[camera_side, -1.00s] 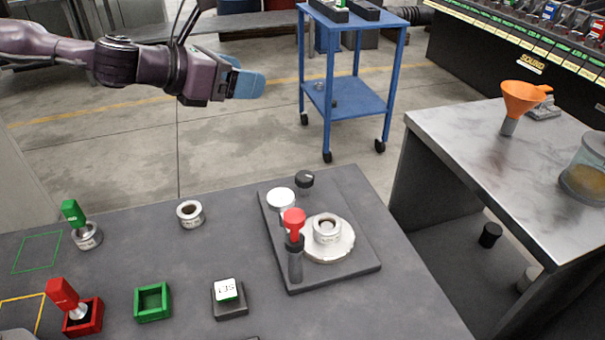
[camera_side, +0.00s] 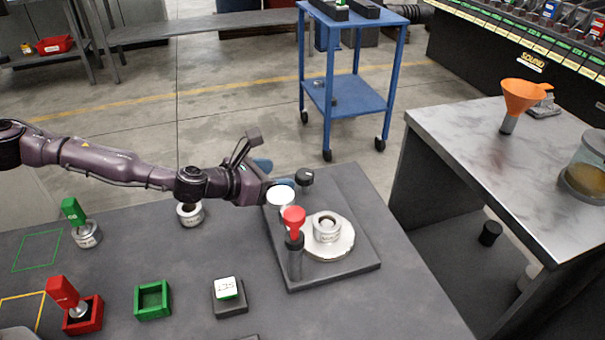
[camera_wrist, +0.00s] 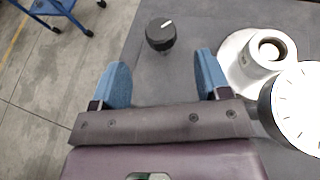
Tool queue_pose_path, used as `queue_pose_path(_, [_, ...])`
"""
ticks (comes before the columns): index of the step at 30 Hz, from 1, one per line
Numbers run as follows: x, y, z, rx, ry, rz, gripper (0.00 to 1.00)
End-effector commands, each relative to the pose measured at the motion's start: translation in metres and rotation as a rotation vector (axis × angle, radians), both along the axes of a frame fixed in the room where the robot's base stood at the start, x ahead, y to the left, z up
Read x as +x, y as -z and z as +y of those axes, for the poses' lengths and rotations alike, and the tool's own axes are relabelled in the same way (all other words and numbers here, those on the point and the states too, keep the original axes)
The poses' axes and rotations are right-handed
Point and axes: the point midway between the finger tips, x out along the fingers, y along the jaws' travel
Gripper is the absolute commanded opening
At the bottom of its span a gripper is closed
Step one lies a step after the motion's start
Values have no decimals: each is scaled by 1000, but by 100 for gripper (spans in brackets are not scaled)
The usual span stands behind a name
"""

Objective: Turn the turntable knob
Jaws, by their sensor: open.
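The round silver turntable plate (camera_side: 340,245) carries a metal cup (camera_side: 326,227). The cup also shows in the wrist view (camera_wrist: 268,50).
A white-faced dial (camera_side: 281,196) stands close to my gripper, and a red-topped post (camera_side: 294,217) is in front of the plate. A metal ring (camera_side: 190,222) is partly behind my arm. A green box (camera_side: 152,300) and red box (camera_side: 83,318) stand at the front left.

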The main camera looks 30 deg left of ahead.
Motion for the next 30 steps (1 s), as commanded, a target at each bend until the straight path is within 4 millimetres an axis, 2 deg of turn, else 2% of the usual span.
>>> queue_pose_path(6, [31, 14, -16, 0, 0, 0, 70])
queue_pose_path(15, [59, 27, -29, -1, 0, 0, 70])
queue_pose_path(29, [65, 29, -32, -1, 1, 1, 70])
queue_pose_path(30, [65, 29, -32, -1, 1, 1, 63])
